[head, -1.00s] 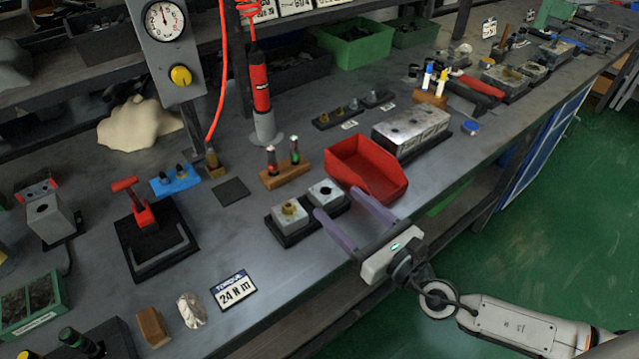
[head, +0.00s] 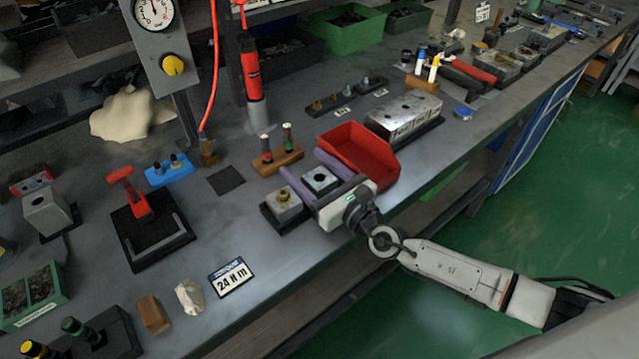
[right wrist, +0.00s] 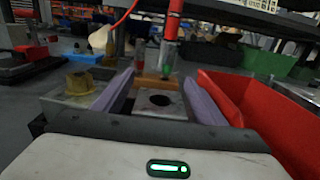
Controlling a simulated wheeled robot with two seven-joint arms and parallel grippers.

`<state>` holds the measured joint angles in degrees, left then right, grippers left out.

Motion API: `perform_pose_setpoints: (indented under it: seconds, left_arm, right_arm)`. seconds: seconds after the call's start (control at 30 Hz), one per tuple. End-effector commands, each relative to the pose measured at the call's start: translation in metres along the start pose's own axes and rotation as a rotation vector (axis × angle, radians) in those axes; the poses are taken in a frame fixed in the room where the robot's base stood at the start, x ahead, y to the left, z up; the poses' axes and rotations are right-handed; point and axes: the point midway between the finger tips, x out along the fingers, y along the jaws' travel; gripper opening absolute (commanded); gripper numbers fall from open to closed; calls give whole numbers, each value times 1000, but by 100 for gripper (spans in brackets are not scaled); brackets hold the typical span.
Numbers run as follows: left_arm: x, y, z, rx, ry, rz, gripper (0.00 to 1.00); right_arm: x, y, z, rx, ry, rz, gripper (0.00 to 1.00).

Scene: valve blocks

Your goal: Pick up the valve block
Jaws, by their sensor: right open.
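A grey metal valve block (head: 319,181) with a dark round hole in its top sits on a black tray (head: 292,224). A second block (head: 285,204), with a brass fitting on top, sits to its left on the same tray. My right gripper (head: 302,163) is open, its two purple fingers on either side of the holed block. In the right wrist view, the holed block (right wrist: 158,103) shows between the fingers, and the brass-topped block (right wrist: 82,90) lies outside the left finger. I cannot tell whether the fingers touch the block. My left gripper is out of view.
A red bin (head: 358,150) stands close beside the right finger. A wooden stand (head: 278,162) with two small fittings is just behind. A larger silver block (head: 404,114) lies further right. A "24 N m" plate (head: 231,277) lies at the front left on the bench.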

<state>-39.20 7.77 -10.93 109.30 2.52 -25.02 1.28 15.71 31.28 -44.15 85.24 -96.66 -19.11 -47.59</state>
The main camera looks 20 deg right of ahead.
Motion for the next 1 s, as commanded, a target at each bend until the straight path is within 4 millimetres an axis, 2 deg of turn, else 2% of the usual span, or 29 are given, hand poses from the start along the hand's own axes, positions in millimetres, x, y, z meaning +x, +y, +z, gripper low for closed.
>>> perform_pose_setpoints:
  seconds: [0.07, 0.3, 0.4, 0.73, 0.87, 1.0]
  left_arm:
    - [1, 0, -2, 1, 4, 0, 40]
    - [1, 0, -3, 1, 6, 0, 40]
    - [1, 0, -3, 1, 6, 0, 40]
    - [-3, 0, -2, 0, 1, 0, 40]
    - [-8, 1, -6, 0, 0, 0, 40]
    - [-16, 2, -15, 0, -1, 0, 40]
  right_arm:
    - [0, 0, 0, 0, 0, 0, 63]
    - [0, 0, 0, 0, 0, -1, 23]
    - [0, -1, 2, 0, -4, -1, 10]
    - [0, -1, 8, 2, -5, -2, 10]
    - [0, -1, 20, 2, -5, -2, 10]
    - [0, 0, 41, 3, -5, -2, 10]
